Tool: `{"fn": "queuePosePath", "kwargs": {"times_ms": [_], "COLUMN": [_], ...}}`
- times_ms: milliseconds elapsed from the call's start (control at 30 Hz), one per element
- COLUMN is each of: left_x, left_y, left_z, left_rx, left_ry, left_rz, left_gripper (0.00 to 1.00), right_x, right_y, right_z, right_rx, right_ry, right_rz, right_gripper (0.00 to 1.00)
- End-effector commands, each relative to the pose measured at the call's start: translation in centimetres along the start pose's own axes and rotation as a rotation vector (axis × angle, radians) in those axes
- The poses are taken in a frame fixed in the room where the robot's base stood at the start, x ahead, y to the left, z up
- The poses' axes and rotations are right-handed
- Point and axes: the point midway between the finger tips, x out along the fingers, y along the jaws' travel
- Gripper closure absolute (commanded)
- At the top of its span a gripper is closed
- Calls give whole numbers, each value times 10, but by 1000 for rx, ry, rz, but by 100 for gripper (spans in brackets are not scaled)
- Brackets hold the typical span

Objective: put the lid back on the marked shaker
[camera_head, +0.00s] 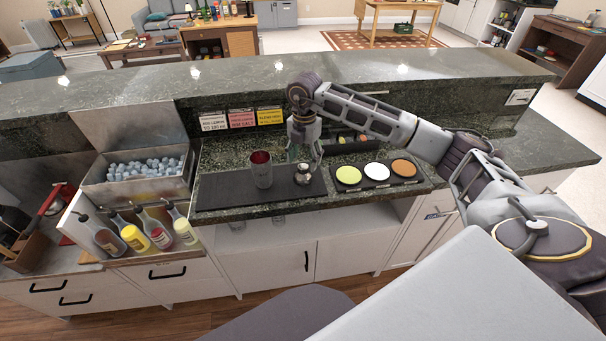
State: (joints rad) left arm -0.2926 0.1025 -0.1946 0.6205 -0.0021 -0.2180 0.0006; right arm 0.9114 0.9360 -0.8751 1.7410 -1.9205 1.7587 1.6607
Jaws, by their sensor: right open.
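The shaker, a grey metal cup with a dark red inside or top (261,170), stands upright on the black mat (225,190) on the bar counter. A small silver piece that looks like the lid (303,175) sits on the mat to the right of the cup, apart from it. My right gripper (305,157) points down just above this lid, with its fingers spread around or over it; exact contact cannot be told. It is open. The mark on the shaker is too small to make out. My left gripper is not in view.
A black tray with green, white and orange discs (376,171) lies right of the mat. An ice bin (145,168) and several bottles (135,238) stand at the left. Label cards (241,118) line the raised ledge (230,75) behind. Bare mat lies left of the cup.

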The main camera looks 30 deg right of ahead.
Motion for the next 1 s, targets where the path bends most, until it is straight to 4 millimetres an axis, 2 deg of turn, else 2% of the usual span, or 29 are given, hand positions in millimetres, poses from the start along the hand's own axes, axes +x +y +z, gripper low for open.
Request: {"fn": "queuePosePath", "kwargs": {"times_ms": [433, 733, 1000], "left_x": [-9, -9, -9], "left_y": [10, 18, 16], "left_z": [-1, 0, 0], "left_rx": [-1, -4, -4], "left_ry": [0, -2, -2], "left_rz": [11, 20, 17], "left_gripper": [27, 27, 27], "right_x": [43, 47, 47], "right_y": [6, 6, 6], "right_z": [2, 2, 2], "right_rx": [1, 0, 0], "right_ry": [1, 0, 0], "right_rz": [-1, 1, 0], "right_gripper": [40, 40, 41]}}
